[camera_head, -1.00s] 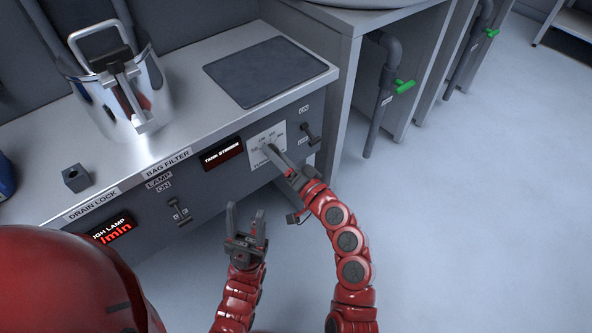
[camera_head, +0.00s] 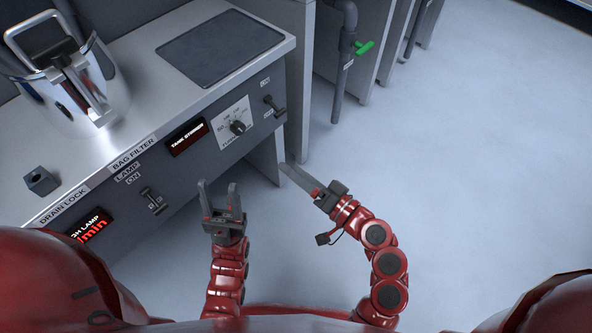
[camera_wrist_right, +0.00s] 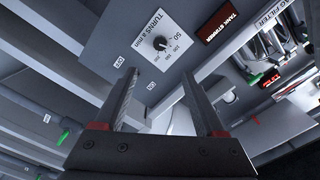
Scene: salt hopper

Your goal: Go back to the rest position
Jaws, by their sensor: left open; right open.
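My right gripper (camera_head: 287,168) is open and empty in the head view. It is apart from the cabinet front, below and to the right of the black rotary knob (camera_head: 237,127) on its white dial plate. In the right wrist view the open fingers (camera_wrist_right: 165,100) have nothing between them, and the knob (camera_wrist_right: 160,43) shows beyond them on the plate marked "TURNS a min". My left gripper (camera_head: 218,184) is open and empty, pointing up in front of the cabinet. It is apart from the panel and left of the right gripper.
The steel counter (camera_head: 130,128) carries a metal pail (camera_head: 70,95), a dark mat (camera_head: 222,45) and a small dark block (camera_head: 41,181). Toggle switches (camera_head: 152,199) stick out of the front panel. A pipe with a green valve handle (camera_head: 364,47) stands to the right. The floor at right is clear.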

